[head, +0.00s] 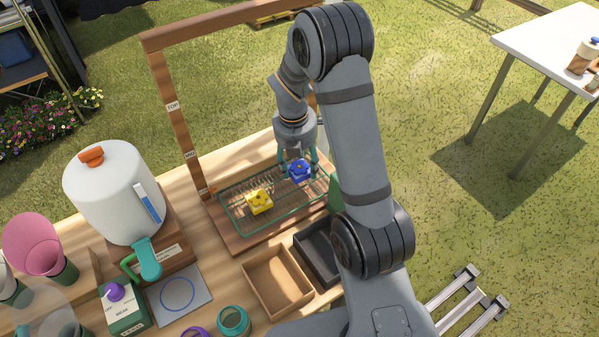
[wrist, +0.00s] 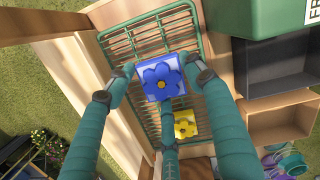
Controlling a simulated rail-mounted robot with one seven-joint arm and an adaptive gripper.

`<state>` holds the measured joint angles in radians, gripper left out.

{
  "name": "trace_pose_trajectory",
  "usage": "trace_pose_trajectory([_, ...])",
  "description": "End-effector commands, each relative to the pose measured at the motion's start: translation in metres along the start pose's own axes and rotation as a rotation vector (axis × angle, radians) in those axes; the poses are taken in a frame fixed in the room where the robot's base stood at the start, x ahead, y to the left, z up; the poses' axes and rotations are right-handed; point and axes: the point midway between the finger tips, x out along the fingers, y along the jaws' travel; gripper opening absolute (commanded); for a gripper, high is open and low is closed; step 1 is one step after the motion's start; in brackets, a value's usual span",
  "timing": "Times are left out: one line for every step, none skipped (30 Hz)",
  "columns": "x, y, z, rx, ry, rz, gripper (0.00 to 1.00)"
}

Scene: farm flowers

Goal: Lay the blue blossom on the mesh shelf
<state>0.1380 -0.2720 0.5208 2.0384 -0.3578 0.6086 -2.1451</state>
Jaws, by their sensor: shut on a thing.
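The blue blossom (head: 299,170) is a blue flower on a small square block. It also shows in the wrist view (wrist: 162,78). My gripper (head: 298,163) is shut on it, with teal fingers on its sides; in the wrist view the gripper (wrist: 160,85) also surrounds it. The blossom is at the right part of the green mesh shelf (head: 236,222), over the wire grid. I cannot tell whether it touches the wires. A yellow blossom (head: 259,201) lies on the shelf to the left of it, apart from it.
A wooden frame (head: 170,105) stands around the shelf. An open brown box (head: 277,283) and a dark box (head: 318,253) sit in front of it. A white dispenser (head: 108,195) stands at left. The shelf has bare wire around the blossoms.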

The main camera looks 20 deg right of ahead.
Motion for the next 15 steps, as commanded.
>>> trace_pose_trajectory([0.006, -0.001, -0.001, 0.000, 0.002, -0.004, 0.25])
trace_pose_trajectory([0.010, -0.001, -0.002, 0.000, 0.002, -0.004, 0.25])
trace_pose_trajectory([0.017, -0.001, -0.003, -0.001, 0.003, -0.005, 0.25])
trace_pose_trajectory([0.021, -0.002, -0.004, 0.000, 0.004, -0.006, 0.25])
trace_pose_trajectory([0.026, -0.001, -0.004, 0.000, 0.003, -0.005, 0.25])
trace_pose_trajectory([0.031, -0.001, -0.004, 0.000, 0.003, -0.005, 0.25])
trace_pose_trajectory([0.034, -0.001, -0.005, 0.000, 0.002, -0.004, 0.25])
trace_pose_trajectory([0.036, -0.001, -0.005, 0.000, 0.002, -0.004, 0.25])
trace_pose_trajectory([0.038, -0.001, -0.005, -0.001, 0.002, -0.002, 0.25])
trace_pose_trajectory([0.039, -0.001, -0.005, -0.001, 0.001, -0.002, 0.25])
trace_pose_trajectory([0.039, 0.000, -0.005, -0.001, 0.001, -0.001, 0.25])
trace_pose_trajectory([0.039, 0.000, -0.005, -0.001, 0.001, -0.001, 0.25])
trace_pose_trajectory([0.039, 0.000, -0.005, 0.000, 0.001, -0.001, 0.25])
trace_pose_trajectory([0.039, 0.000, -0.005, 0.000, 0.001, -0.001, 0.25])
trace_pose_trajectory([0.039, 0.000, -0.005, 0.000, 0.001, -0.001, 0.25])
